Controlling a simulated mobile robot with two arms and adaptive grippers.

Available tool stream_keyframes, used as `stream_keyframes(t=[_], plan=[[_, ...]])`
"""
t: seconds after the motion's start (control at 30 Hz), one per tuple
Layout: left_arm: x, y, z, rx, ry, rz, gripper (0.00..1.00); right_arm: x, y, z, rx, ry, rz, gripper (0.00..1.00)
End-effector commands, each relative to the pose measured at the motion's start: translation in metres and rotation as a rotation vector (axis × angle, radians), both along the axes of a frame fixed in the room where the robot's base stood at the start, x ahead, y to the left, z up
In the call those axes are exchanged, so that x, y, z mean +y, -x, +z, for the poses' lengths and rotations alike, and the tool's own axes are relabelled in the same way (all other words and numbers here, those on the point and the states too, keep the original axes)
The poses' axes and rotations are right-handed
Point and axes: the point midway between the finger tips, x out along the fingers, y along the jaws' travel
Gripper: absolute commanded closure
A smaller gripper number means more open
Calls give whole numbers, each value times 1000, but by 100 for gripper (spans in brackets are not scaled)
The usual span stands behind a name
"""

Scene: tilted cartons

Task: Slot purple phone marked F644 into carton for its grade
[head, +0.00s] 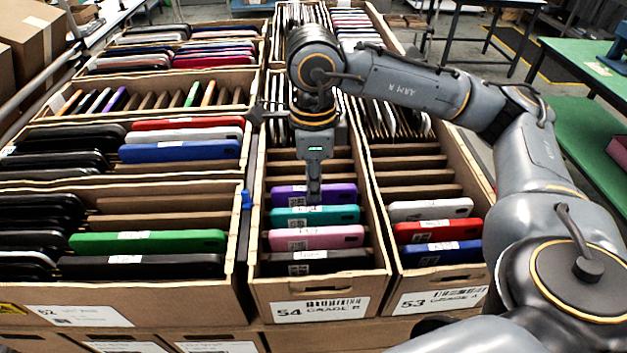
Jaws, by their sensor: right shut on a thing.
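The purple phone (288,194) stands in the middle carton, the furthest back of a short row of phones at its near end. My right gripper (314,195) points down from above and is shut on the purple phone's top edge. The phone's white label is partly covered by the fingers, and its marking is too small to read. The middle carton (379,283) bears the label "54 GRADE B". The carton to its right (483,274) bears the label "53 GRADE A". My left gripper is not in view.
Teal (343,214), pink (343,236) and black (341,261) phones stand in front of the purple one. Bare dividers (290,170) with empty slots lie behind it. The left carton, labelled 52 (76,316), holds green and black phones. A green table (570,100) stands at right.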

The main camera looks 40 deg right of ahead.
Motion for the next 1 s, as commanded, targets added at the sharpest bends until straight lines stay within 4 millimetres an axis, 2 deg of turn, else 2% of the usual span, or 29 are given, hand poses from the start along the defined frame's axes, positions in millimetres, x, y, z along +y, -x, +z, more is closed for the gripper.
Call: stream_keyframes(t=[1.0], plan=[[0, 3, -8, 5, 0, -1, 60, 0, 0, -5, -1, -1, 0, 100]])
